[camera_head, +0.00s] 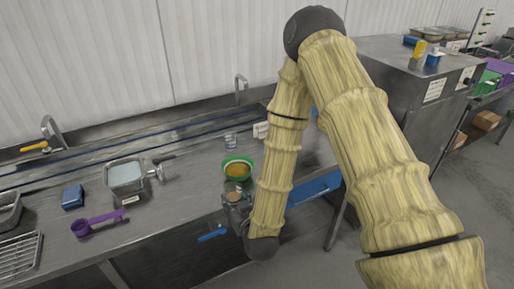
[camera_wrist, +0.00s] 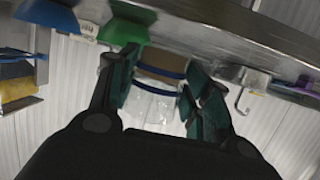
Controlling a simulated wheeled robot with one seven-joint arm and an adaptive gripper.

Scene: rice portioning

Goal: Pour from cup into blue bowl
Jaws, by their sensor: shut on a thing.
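My gripper (camera_wrist: 160,92) is shut on a clear cup (camera_wrist: 155,105) with blue bands and brown contents. In the head view the cup (camera_head: 236,198) is just in front of the green bowl, near the counter's front edge, and looks roughly upright. The green bowl (camera_head: 237,161) holds a yellow-brown filling; its side also shows in the wrist view (camera_wrist: 125,27). A blue bowl-like shape (camera_wrist: 48,12) is cut off at the top left of the wrist view, beside the green bowl. I cannot make out a blue bowl in the head view, where my arm covers that part of the counter.
On the counter (camera_head: 180,190) are a small clear cup (camera_head: 231,140) behind the green bowl, a white sign (camera_head: 261,130), a metal pan (camera_head: 126,188), a blue block (camera_head: 72,196) and a purple scoop (camera_head: 97,221). A wire rack (camera_head: 20,252) lies at the left.

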